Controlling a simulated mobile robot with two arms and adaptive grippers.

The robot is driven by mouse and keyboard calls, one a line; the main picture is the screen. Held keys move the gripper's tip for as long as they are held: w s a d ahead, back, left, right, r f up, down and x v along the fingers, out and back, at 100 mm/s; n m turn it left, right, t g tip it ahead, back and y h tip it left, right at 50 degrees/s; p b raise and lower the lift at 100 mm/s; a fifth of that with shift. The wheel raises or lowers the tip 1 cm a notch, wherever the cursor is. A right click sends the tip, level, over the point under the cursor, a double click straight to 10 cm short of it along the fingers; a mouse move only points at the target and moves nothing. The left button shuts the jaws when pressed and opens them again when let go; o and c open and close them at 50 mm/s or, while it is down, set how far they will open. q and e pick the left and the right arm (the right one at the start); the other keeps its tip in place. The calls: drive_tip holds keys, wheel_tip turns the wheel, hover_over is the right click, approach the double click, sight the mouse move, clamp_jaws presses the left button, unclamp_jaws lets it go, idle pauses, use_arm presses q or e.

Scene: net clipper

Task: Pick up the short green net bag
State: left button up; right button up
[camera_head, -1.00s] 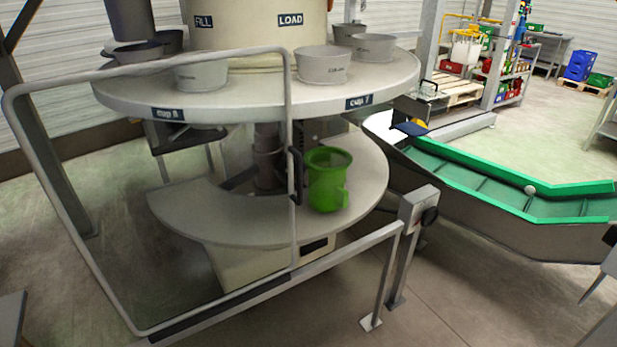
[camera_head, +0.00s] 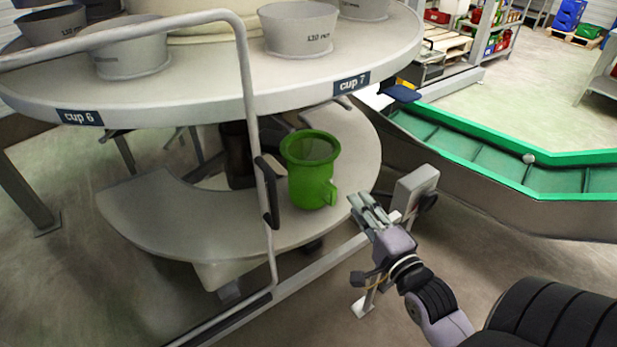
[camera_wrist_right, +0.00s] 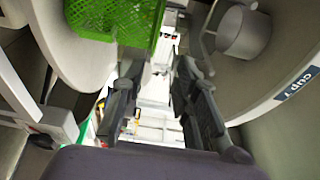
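The short green net bag (camera_head: 312,178) stands upright with its round rim open at the top, on the right part of the lower curved shelf (camera_head: 165,215). A small tab sticks out low on its right side. In the right wrist view the green mesh of the bag (camera_wrist_right: 115,18) fills the upper left. My right gripper (camera_head: 364,208) is to the right of the bag and nearer to me, apart from it. In the wrist view its two dark fingers (camera_wrist_right: 157,72) are spread, with nothing between them. My left gripper does not show.
A grey tube rail (camera_head: 246,120) passes just left of and before the bag. The round upper table (camera_head: 210,98) with grey cups overhangs the shelf. A post with a grey box (camera_head: 416,187) stands right of my right gripper. A green-edged conveyor (camera_head: 470,150) lies behind, right.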

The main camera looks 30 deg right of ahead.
drive_tip(key=p, duration=0.1)
approach(325, 165)
drive_tip(key=w, duration=0.4)
drive_tip(key=w+p, duration=0.1)
drive_tip(key=w, duration=0.3)
drive_tip(key=shift+w+d, duration=0.1)
drive_tip(key=shift+d, duration=0.3)
drive_tip(key=shift+c, duration=0.5)
clamp_jaws()
